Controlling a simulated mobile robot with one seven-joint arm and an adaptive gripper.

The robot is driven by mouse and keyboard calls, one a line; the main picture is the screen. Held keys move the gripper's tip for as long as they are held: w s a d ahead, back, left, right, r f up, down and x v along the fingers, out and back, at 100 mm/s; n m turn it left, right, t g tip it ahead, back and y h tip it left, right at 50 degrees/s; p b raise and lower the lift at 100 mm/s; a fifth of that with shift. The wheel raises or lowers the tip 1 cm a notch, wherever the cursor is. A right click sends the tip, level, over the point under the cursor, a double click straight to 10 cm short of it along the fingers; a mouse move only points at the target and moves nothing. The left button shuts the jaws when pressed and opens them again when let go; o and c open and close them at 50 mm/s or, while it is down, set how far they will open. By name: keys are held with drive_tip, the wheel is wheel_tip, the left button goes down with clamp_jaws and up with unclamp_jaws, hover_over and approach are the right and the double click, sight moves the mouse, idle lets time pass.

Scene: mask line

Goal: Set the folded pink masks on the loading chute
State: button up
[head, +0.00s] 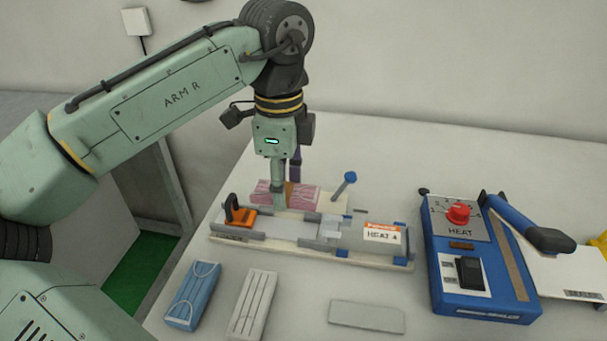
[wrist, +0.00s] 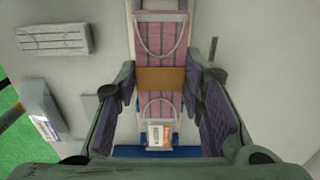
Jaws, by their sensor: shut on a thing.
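The folded pink masks (head: 306,198) form a flat stack with a brown band around the middle; in the wrist view the stack (wrist: 160,38) has white ear loops and runs lengthwise between my fingers. My gripper (head: 284,193) is shut on the stack at the band, one finger on each long side. The loading chute (head: 283,229) is the pale track with grey rails on the long machine. In the wrist view the stack overlaps the track and lines up with it. I cannot tell how high above the track it is, or whether it touches.
Blue masks (head: 193,296), white masks (head: 252,305) and a grey flat piece (head: 366,316) lie in front. A blue heat sealer (head: 480,270) stands right.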

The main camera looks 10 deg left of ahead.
drive_tip(key=b, duration=0.6)
hover_over(285, 229)
drive_tip(key=shift+d+f, duration=0.1)
drive_tip(key=shift+f, duration=3.4)
drive_tip(key=shift+f+p, duration=0.25)
drive_tip(key=shift+p, duration=0.35)
drive_tip(key=o, duration=1)
drive_tip(key=shift+r+p, duration=1)
drive_tip(key=shift+p, duration=0.15)
wheel_tip(285, 229, up, 6)
drive_tip(key=p, duration=0.6)
